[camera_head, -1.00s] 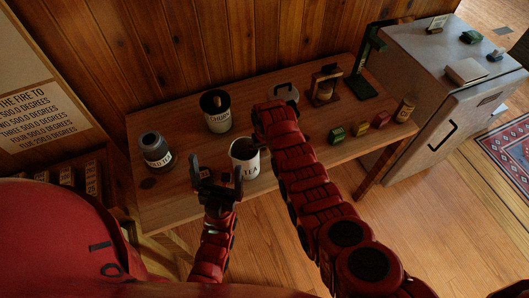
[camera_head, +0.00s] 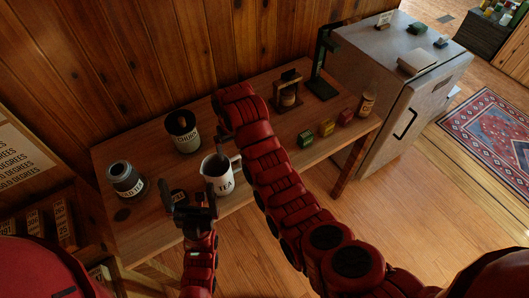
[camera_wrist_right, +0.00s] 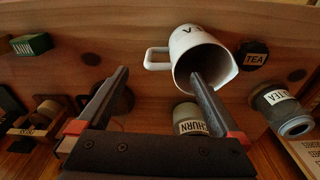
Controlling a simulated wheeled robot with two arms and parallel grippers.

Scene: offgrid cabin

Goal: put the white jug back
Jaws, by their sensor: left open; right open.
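The white jug (camera_head: 222,184), lettered TEA, stands upright on the wooden table near its front edge. Its handle faces right in the head view. In the right wrist view the jug (camera_wrist_right: 184,40) shows its open mouth, with its handle towards the left. My right gripper (camera_wrist_right: 158,75) is open above it. One finger overlaps the jug's mouth and the handle lies between the fingers; contact cannot be told. My left gripper (camera_head: 194,204) is open and empty, left of the jug. A dark marker lettered TEA (camera_wrist_right: 252,54) lies on the table beside the jug.
The CHURN pot (camera_head: 184,142) stands behind the jug and a grey lettered jar (camera_head: 125,180) to its left. A framed timer (camera_head: 287,93), small green, yellow and red boxes (camera_head: 326,127) and a jar (camera_head: 367,103) stand to the right. A metal cabinet (camera_head: 380,95) adjoins the table.

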